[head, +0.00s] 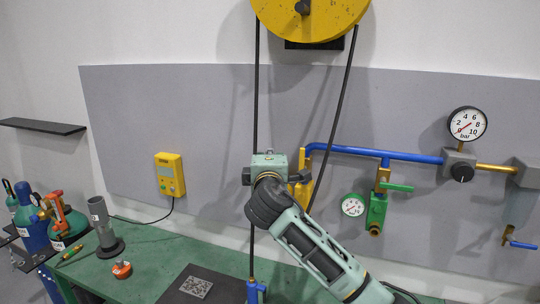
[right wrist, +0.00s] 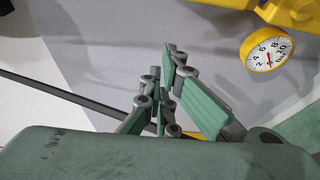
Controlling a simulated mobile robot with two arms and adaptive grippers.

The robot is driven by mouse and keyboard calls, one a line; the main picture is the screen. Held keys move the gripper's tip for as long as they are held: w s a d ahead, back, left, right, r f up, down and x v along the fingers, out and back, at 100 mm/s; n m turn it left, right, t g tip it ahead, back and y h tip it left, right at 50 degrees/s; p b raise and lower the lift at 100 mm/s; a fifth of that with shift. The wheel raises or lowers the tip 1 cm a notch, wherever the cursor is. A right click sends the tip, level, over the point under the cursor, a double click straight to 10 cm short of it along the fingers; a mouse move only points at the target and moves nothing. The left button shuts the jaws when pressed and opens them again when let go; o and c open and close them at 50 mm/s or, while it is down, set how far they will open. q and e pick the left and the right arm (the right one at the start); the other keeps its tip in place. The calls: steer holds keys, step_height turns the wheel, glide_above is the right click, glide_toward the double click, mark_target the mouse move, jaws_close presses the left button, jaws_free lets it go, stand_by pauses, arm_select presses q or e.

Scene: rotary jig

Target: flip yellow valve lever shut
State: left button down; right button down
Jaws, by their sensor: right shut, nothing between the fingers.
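Yellow valve parts (head: 304,188) hang below the left end of the blue pipe in the head view, partly hidden behind my right wrist. I cannot tell the lever's angle there. In the right wrist view, a yellow part (right wrist: 290,12) is cut off at the upper right edge, above a yellow-rimmed gauge (right wrist: 268,52). My right gripper (right wrist: 163,70) is shut and empty, left of the gauge in that view. In the head view its body (head: 268,168) is seen from behind and its fingertips are hidden. My left gripper is out of view.
A blue pipe (head: 370,152) runs along the grey panel to a black-knobbed regulator (head: 460,168). A green valve (head: 377,208) with a green lever hangs from it. A yellow wheel (head: 310,18) with a belt is above. The green bench (head: 150,270) holds a grey pipe stand (head: 103,225).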

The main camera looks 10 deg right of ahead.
mark_target(302, 162)
steer(key=d+p, duration=0.1)
steer(key=s+d, duration=0.1)
steer(key=s+d+p, duration=0.1)
steer(key=shift+d+p, duration=0.25)
steer(key=shift+p, duration=0.05)
steer(key=shift+w+a, duration=0.1)
steer(key=shift+w, duration=0.05)
